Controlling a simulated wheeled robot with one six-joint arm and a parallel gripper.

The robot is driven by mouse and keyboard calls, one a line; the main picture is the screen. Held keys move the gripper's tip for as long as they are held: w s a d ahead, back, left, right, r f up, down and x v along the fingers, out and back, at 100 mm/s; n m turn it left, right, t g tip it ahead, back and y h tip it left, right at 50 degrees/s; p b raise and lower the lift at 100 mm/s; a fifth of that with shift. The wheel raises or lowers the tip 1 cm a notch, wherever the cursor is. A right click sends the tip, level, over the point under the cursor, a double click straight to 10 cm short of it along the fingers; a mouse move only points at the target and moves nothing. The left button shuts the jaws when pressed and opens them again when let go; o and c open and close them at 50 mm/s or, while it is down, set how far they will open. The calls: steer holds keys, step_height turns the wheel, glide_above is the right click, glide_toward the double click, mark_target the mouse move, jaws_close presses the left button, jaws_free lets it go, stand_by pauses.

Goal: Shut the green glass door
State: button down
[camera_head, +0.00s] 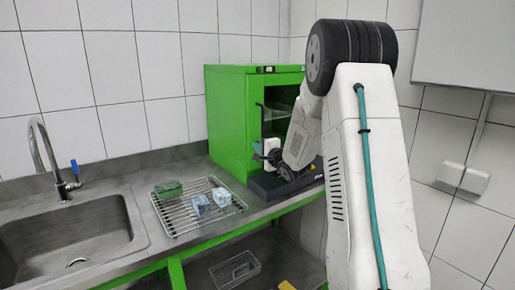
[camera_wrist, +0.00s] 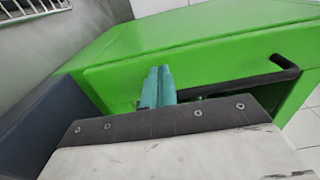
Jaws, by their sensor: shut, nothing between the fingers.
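The green cabinet (camera_head: 229,122) stands on the counter against the tiled wall. Its front, with a green frame and a black bar handle (camera_head: 262,118), faces right, and a shelf shows inside. My arm hides much of that front, so I cannot tell how far the door stands open. In the wrist view, a green door frame (camera_wrist: 210,62) fills the middle, with the black handle (camera_wrist: 272,76) on the right. My gripper (camera_wrist: 158,84) has its teal fingers shut and empty, pointing at the green frame left of the handle; I cannot tell whether they touch it.
A dark device base (camera_head: 268,187) sits before the cabinet, close under my wrist. A wire rack (camera_head: 172,222) holds a green box (camera_head: 168,189) and two blue-white boxes (camera_head: 211,200). The sink (camera_head: 70,240) and its tap (camera_head: 48,155) are at left.

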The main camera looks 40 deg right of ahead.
steer(key=s, duration=1.2)
steer(key=shift+s+a, duration=0.3)
steer(key=shift+s, duration=0.1)
